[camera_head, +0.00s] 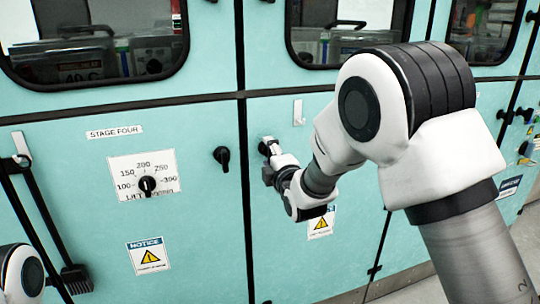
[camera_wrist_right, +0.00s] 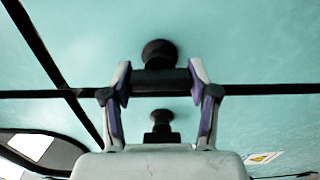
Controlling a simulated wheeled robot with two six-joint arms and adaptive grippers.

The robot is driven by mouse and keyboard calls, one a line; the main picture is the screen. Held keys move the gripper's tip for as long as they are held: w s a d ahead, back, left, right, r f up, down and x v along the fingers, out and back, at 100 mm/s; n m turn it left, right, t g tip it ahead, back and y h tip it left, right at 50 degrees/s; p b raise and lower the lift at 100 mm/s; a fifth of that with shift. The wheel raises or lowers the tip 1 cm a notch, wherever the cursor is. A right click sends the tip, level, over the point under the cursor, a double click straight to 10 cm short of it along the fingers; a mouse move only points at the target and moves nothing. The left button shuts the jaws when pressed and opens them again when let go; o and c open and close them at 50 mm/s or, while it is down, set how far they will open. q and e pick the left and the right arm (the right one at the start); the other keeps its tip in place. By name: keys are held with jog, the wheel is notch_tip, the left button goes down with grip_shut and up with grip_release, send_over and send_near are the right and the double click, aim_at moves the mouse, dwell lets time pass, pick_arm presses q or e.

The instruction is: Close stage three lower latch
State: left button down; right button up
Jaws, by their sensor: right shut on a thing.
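My right gripper (camera_head: 270,160) is at a black latch (camera_head: 266,146) on the teal panel, just right of the vertical seam. In the right wrist view, the fingers of my right gripper (camera_wrist_right: 160,78) are closed on the black handle of the latch (camera_wrist_right: 158,53); its round base shows beyond the fingertips. In the head view, the gripper partly hides this latch, so its exact angle is hard to tell. A second black latch (camera_head: 222,156) sits left of the seam, apart from the gripper; a second latch (camera_wrist_right: 162,120) also shows in the wrist view.
A "STAGE FOUR" label (camera_head: 115,132) and a temperature dial (camera_head: 147,185) are on the panel to the left. A white hook (camera_head: 298,112) is above the gripper. Dark windows (camera_head: 345,30) line the top.

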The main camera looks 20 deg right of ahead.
jog(key=o, duration=1.2)
jog(key=shift+c, duration=0.2)
jog(key=shift+s, duration=0.1)
jog(key=s, duration=1.1)
jog(key=shift+s+d, duration=0.15)
jog(key=shift+s, duration=0.25)
jog(key=shift+f, duration=0.1)
